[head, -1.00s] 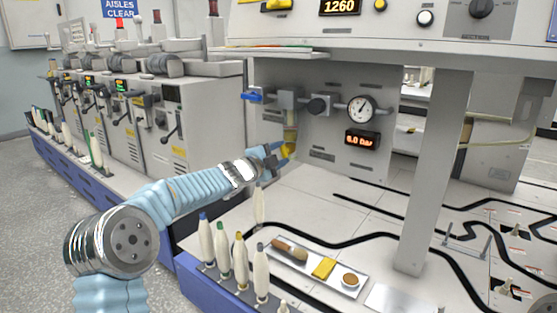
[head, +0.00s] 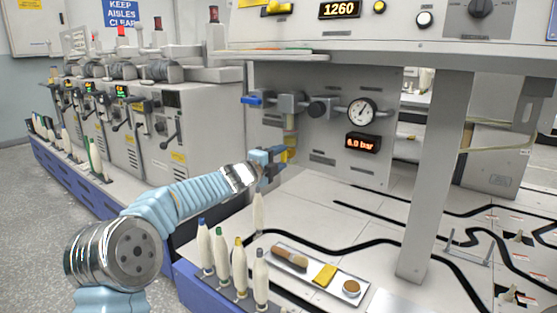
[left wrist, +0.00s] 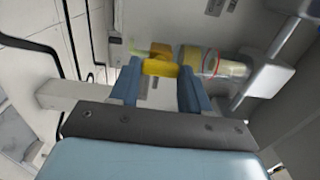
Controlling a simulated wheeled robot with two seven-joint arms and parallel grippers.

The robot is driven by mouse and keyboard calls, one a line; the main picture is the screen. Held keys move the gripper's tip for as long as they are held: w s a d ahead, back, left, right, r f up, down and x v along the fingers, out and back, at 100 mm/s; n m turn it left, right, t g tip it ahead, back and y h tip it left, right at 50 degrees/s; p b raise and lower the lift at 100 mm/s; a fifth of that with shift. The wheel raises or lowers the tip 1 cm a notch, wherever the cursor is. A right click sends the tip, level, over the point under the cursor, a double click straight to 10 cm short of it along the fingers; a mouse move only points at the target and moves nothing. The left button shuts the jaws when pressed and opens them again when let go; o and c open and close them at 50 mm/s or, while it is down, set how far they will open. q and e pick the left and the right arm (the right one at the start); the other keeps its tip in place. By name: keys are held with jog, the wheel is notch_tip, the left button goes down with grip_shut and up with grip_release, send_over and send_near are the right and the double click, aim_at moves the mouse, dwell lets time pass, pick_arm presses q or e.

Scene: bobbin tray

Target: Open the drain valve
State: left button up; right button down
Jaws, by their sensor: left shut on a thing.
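The drain valve is the yellow fitting (head: 291,141) under the clear bowl (head: 290,122) that hangs below the grey filter unit (head: 290,103) on the panel. My left gripper (head: 277,157) is at this valve, with its blue fingers shut on the yellow handle. In the left wrist view the yellow handle (left wrist: 160,68) sits between the fingertips (left wrist: 158,75), and the bowl (left wrist: 205,62) lies to its right. The fingers partly hide the handle in the head view, so its exact angle is hard to tell. My right gripper is out of view.
A blue lever (head: 253,100), a round gauge (head: 361,111) and a display (head: 363,143) reading about 6.0 bar are on the panel. Several bobbins (head: 223,254) stand below my arm, beside a tray (head: 309,282) with a brush. A grey post (head: 437,180) stands at right.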

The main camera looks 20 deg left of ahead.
pick_arm(q)
jog(key=shift+f, duration=0.1)
jog(key=o, duration=1.1)
jog(key=shift+c, duration=0.2)
jog(key=b+v, duration=0.2)
jog(key=v, duration=1.1)
jog(key=shift+s, duration=0.4)
jog(key=shift+a, duration=0.1)
